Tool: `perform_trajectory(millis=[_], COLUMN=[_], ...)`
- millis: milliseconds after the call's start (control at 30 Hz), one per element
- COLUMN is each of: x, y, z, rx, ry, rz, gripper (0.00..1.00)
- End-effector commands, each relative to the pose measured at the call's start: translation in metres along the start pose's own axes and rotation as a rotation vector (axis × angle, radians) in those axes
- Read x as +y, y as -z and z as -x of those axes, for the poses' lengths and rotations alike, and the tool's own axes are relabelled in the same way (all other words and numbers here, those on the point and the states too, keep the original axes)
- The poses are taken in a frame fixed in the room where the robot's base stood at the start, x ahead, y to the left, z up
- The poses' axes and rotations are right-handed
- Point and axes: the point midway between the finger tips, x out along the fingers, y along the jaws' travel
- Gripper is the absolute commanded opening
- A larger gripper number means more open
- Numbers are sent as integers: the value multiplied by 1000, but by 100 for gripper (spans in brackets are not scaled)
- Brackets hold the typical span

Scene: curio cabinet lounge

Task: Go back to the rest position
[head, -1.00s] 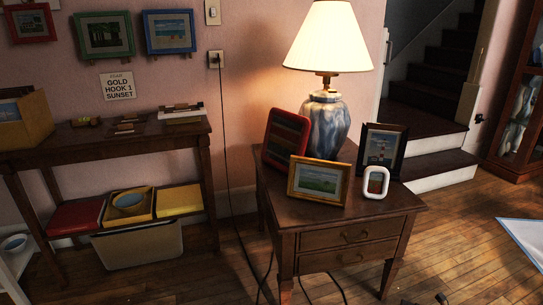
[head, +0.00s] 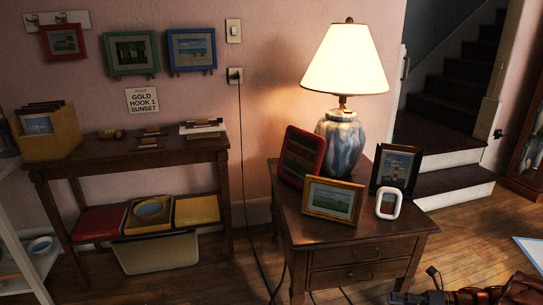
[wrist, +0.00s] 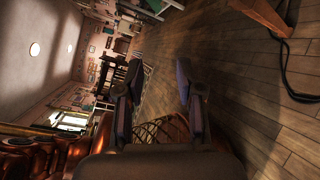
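My gripper (wrist: 158,75) shows in the wrist view with its two dark fingers spread apart. Only wooden floor shows between them, and it holds nothing. In the head view, part of my arm (head: 490,293) shows at the bottom right edge, in front of and below the side table (head: 345,243). It appears apart from the furniture.
The side table bears a lit lamp (head: 345,65), a yellow frame (head: 332,199), a red frame (head: 301,157), a black frame (head: 396,168) and a small white frame (head: 388,204). A console table (head: 130,159) stands left. Cables (wrist: 288,75) lie on the floor. Floor at right is mostly clear.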

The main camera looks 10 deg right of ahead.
Motion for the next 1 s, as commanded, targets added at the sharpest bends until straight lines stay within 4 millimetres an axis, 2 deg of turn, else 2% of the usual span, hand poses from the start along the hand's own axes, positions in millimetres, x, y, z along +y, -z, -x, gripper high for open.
perform_trajectory(millis=[33, 433, 700, 1000], x=[24, 141, 222, 310], y=[-12, -38, -39, -27], z=[-9, -73, -108, -138], rx=[40, 330, 529, 751], ry=[8, 32, 15, -45], rz=[39, 345, 568, 823], gripper=[37, 37, 37, 37])
